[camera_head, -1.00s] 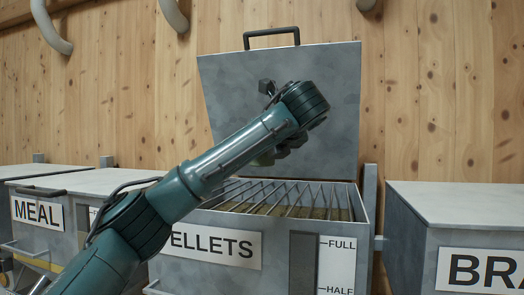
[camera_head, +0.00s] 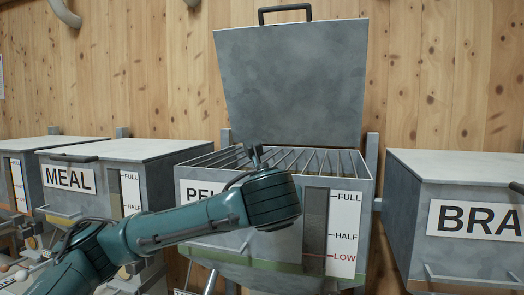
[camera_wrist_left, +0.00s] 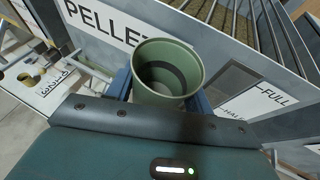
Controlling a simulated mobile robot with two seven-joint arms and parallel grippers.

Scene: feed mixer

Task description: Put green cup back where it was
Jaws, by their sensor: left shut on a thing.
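The green cup (camera_wrist_left: 167,72) is between the fingers of my left gripper (camera_wrist_left: 161,98) in the left wrist view, its open mouth facing the camera. Its inside shows a dark band and no clear contents. The cup is in front of the PELLETS bin (camera_wrist_left: 215,38). A pale board with round holes and a partly readable label (camera_wrist_left: 35,75) shows at the left of the wrist view. My right gripper is not in view.
The PELLETS lid (camera_head: 295,80) stands open above a barred grate (camera_head: 300,160). The MEAL bin (camera_head: 135,155) at left and the BRA-labelled bin (camera_head: 440,185) at right have shut lids. A gap separates the PELLETS bin from the right bin.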

